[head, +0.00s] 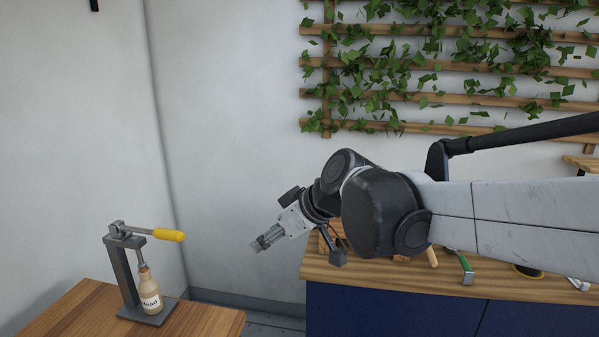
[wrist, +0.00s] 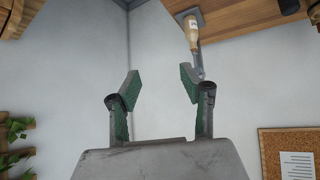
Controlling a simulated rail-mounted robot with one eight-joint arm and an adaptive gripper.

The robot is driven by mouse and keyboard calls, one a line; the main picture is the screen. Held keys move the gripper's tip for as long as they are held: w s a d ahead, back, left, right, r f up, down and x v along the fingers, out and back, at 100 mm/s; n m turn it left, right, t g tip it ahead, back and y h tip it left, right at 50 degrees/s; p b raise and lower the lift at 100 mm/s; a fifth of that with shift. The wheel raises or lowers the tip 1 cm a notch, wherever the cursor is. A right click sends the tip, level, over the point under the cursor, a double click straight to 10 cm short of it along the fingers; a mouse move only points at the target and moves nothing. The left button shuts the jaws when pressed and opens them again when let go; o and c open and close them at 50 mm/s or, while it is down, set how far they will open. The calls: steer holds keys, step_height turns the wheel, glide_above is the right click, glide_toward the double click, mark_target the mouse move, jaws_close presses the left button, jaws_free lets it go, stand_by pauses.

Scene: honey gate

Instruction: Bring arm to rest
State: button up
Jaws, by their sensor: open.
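My gripper (head: 268,238) is at the end of my arm in the head view. It is in the air between the wooden table at the left and the blue counter, pointing left and down. In the wrist view my gripper (wrist: 160,88) shows its two green-padded fingers wide apart with nothing between them. The fingers touch nothing.
A lever press (head: 125,265) with a yellow handle stands on the wooden table (head: 70,310), with a labelled bottle (head: 149,290) in it. Green- and wood-handled tools lie on the blue-fronted counter (head: 390,310) below my arm. An ivy trellis (head: 450,97) hangs behind.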

steer(key=s+d+f+m+h, duration=0.2)
steer(key=s+d+f+m, duration=0.1)
steer(key=s+d, duration=0.3)
steer(key=s+d+f+m+t+h, duration=0.1)
steer(key=s+d+f+m+h, duration=0.2)
steer(key=s+d, duration=0.3)
steer(key=s+d+f+m+h, duration=0.2)
steer(key=s+d+m, duration=0.3)
steer(key=d, duration=0.9)
steer(key=shift+s+d+f+m+t, duration=0.3)
steer(key=shift+s+f+t, duration=0.1)
steer(key=shift+s, duration=0.5)
